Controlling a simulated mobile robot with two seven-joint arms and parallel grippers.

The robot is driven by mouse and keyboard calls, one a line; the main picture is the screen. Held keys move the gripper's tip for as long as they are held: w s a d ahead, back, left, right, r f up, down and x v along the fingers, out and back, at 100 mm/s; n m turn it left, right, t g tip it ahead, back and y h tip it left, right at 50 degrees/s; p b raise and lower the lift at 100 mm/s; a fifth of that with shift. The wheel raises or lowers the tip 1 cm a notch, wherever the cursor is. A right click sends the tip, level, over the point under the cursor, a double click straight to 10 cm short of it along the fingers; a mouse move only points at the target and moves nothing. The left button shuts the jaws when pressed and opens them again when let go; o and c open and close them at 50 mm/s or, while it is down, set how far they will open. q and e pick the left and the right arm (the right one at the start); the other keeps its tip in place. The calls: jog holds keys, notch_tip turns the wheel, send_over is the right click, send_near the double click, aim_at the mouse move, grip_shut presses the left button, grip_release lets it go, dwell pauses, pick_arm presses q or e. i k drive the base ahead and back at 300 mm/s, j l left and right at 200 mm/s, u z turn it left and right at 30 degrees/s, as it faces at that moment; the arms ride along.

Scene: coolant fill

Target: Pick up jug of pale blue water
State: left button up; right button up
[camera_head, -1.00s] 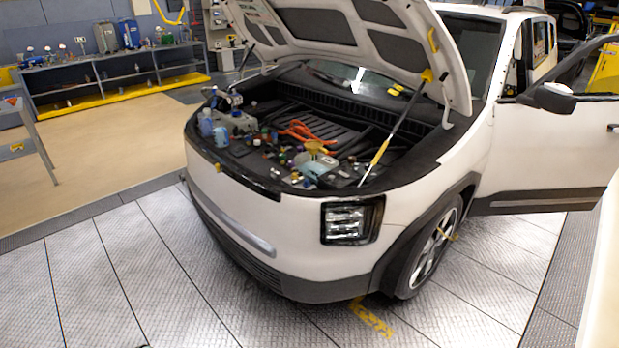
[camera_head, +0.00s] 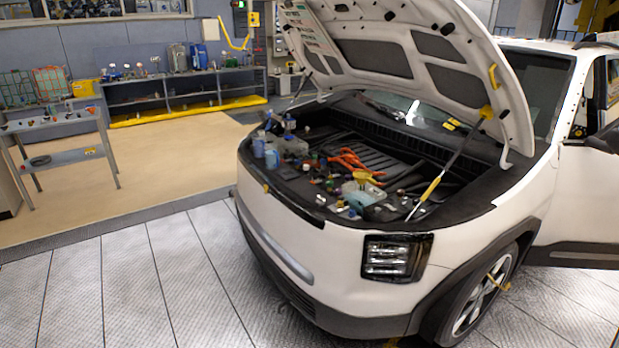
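In the head view, small containers and caps crowd the front of the open engine bay of a white car. Pale blue bottles or jugs (camera_head: 271,156) stand at the bay's left front corner. They are too small to tell which one is the jug of pale blue water. A yellow funnel-like piece (camera_head: 366,178) and orange cables (camera_head: 348,160) lie to their right. Neither of my grippers is in view.
The white car (camera_head: 330,250) fills the right side, its hood (camera_head: 400,50) propped up. A grey workbench (camera_head: 170,93) with bottles stands along the back wall, and a metal cart (camera_head: 60,125) stands at left. The floor (camera_head: 130,280) in front is clear.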

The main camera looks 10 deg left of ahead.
aim_at(272, 157)
jog(key=u, duration=1.3)
jog(key=i+u, duration=0.3)
jog(key=i, duration=1.15)
jog(key=i+j, duration=0.1)
jog(key=i, duration=3.3)
jog(key=i+z, duration=0.15)
jog(key=z, duration=0.35)
jog(key=i+z, duration=0.15)
jog(key=z, duration=0.3)
jog(key=i+j+z, duration=0.1)
jog(key=z, duration=0.4)
jog(key=i, duration=0.05)
